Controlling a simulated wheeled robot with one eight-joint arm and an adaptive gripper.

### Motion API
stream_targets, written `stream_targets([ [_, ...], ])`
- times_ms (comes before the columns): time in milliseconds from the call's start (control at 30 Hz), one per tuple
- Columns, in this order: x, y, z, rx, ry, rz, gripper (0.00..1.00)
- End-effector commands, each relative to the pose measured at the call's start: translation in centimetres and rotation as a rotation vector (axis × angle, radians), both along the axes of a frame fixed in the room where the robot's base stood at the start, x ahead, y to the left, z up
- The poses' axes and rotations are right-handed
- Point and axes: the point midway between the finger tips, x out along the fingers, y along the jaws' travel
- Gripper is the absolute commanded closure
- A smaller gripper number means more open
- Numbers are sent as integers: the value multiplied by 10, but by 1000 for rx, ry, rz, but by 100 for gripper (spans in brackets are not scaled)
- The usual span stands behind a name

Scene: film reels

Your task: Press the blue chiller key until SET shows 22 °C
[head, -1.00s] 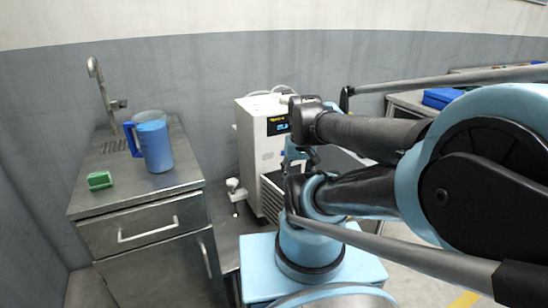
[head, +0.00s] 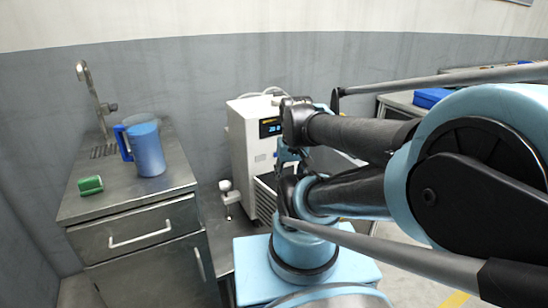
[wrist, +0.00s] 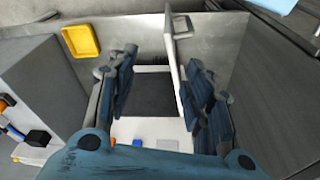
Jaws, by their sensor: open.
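The chiller (head: 240,140) is a white upright box behind my arm in the head view. Its dark display (head: 269,127) shows small lit characters that I cannot read surely, and my wrist covers its right part. My gripper (head: 289,155) is in front of the chiller's face, partly hidden by arm links. In the wrist view my gripper (wrist: 163,92) is open, with blue fingers apart and nothing held. A white strip below the fingers bears a small blue spot (wrist: 137,142) and an orange one (wrist: 113,142). I cannot tell whether this blue spot is the key, or whether anything touches it.
A steel sink cabinet (head: 130,215) stands at the left with a blue jug (head: 147,150), a green block (head: 90,185) and a tap (head: 95,90). A blue crate (head: 432,97) sits on the right bench. The wrist view shows a yellow tray (wrist: 80,41).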

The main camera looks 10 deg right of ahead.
Motion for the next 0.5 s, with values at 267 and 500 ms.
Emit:
stream_targets([
  [267, 0, 0, 0, 0, 0, 0, 100],
  [500, 0, 0, 0, 0, 0, 0, 100],
])
